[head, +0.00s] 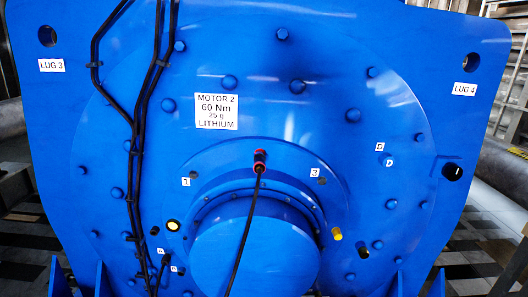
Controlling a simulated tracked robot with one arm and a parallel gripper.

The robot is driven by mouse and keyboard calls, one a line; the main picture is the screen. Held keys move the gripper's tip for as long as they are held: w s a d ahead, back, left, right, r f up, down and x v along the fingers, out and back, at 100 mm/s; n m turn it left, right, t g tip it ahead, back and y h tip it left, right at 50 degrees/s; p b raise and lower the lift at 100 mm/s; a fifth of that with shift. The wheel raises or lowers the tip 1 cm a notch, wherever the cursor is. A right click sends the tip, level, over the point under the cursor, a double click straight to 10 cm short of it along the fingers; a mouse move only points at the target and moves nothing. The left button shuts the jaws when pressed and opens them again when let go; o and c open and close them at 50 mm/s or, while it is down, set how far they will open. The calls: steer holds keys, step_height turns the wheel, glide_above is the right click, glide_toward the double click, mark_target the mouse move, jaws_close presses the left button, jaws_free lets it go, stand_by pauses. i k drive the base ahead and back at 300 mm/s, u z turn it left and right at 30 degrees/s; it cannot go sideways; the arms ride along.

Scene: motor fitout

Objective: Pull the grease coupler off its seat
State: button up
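The grease coupler (260,161), a small black piece with a red ring, sits on the blue motor face near the centre, between the labels 1 and 3. A thin black hose (243,234) runs from it down to the bottom of the picture, in front of the round hub. The seat under the coupler is hidden by it. I cannot see my gripper or its fingers in this view.
The hub (256,258) bulges out below the coupler. Black cables (137,130) run down the left side. A black knob (453,172) is at right; a yellow-ended fitting (337,234) and a cream button (173,225) flank the hub. A label (216,111) reads MOTOR 2.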

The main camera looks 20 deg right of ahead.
mark_target(259, 158)
steer(key=i, duration=0.85)
steer(key=u, duration=0.1)
